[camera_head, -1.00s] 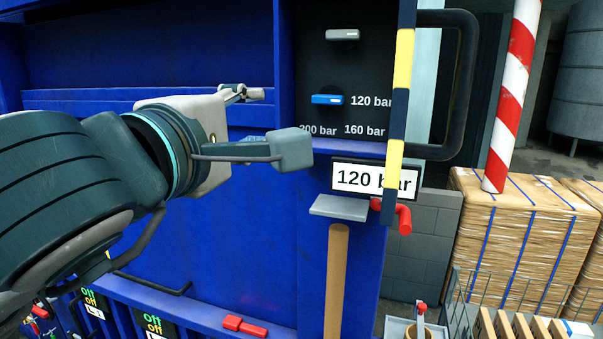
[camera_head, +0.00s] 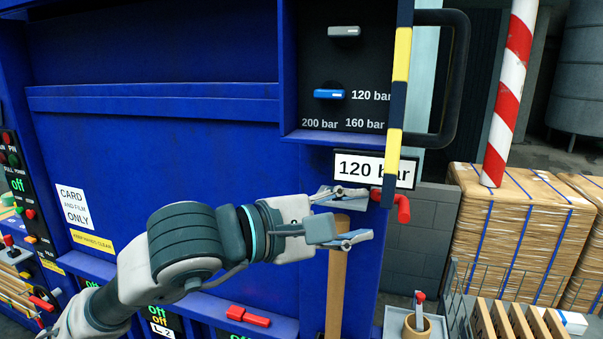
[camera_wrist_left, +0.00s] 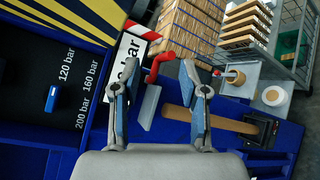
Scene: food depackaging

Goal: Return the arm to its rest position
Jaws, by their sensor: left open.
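My left gripper (camera_head: 352,216) is open and empty in the head view, in front of the blue machine (camera_head: 150,150) and below the 120 bar label (camera_head: 375,170). In the left wrist view its two fingers (camera_wrist_left: 160,105) stand apart, with a grey plate and a brown post beyond them. The brown post (camera_head: 337,275) is partly hidden behind the gripper in the head view. The blue selector knob (camera_head: 329,94) sits on the black panel above, pointing towards "120 bar". My right gripper is not in view.
A red handle (camera_head: 403,208) juts out just right of the gripper. A striped yellow edge (camera_head: 400,70) and a black bar handle (camera_head: 449,90) stand right of the panel. Wrapped pallets (camera_head: 515,230) and a small tray with a cup (camera_head: 417,325) are at the right.

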